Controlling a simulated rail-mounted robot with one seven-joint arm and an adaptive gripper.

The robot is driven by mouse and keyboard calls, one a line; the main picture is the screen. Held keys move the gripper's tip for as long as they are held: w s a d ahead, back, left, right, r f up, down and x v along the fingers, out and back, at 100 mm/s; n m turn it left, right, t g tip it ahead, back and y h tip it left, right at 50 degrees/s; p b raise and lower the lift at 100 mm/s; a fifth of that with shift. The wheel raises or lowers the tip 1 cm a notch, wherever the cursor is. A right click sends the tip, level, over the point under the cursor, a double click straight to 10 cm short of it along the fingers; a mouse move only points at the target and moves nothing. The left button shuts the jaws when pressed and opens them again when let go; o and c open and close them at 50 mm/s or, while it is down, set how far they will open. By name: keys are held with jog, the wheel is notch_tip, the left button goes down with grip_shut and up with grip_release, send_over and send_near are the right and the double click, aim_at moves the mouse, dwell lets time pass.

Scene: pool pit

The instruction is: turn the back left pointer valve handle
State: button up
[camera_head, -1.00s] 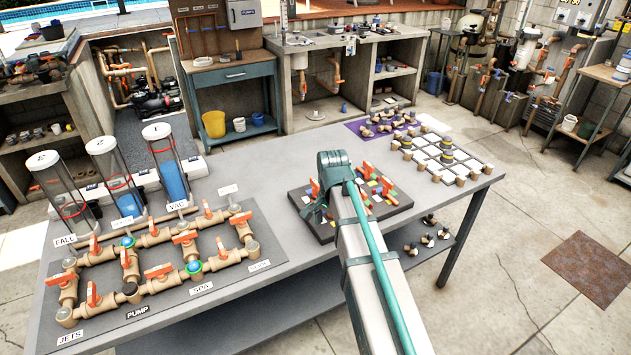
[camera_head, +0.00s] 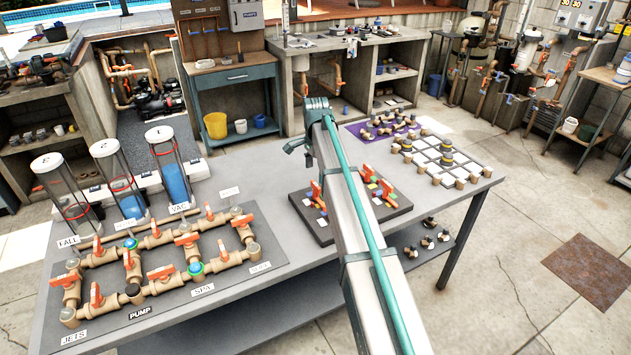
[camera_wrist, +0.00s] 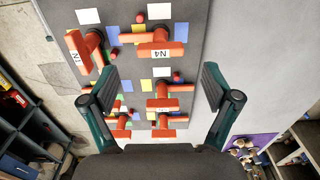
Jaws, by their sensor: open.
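Orange pointer valve handles stand on a dark board (camera_head: 314,231) on the table. In the head view, a pair of handles (camera_head: 317,193) shows left of my arm and others (camera_head: 386,191) show right of it; my arm hides the board's middle. In the wrist view, a handle marked N4 (camera_wrist: 155,48) lies at the top centre, another (camera_wrist: 162,100) sits below it, and a tilted one (camera_wrist: 84,52) is at the left. I cannot tell which is the back left one. My gripper (camera_wrist: 158,82) is open and empty above the board, fingers apart on either side of the handles.
A pipe board (camera_head: 230,279) with orange valves and labels lies on the left of the table. Clear cylinders (camera_head: 124,190) stand behind it. A purple mat (camera_head: 358,129) and a grid board (camera_head: 478,166) lie at the right. Grey tabletop between the boards is clear.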

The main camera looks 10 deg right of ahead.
aim_at(316, 184)
jog(key=shift+f+p, duration=0.5)
jog(key=shift+f, duration=2.05)
jog(key=shift+c, duration=0.3)
jog(key=c, duration=1.1)
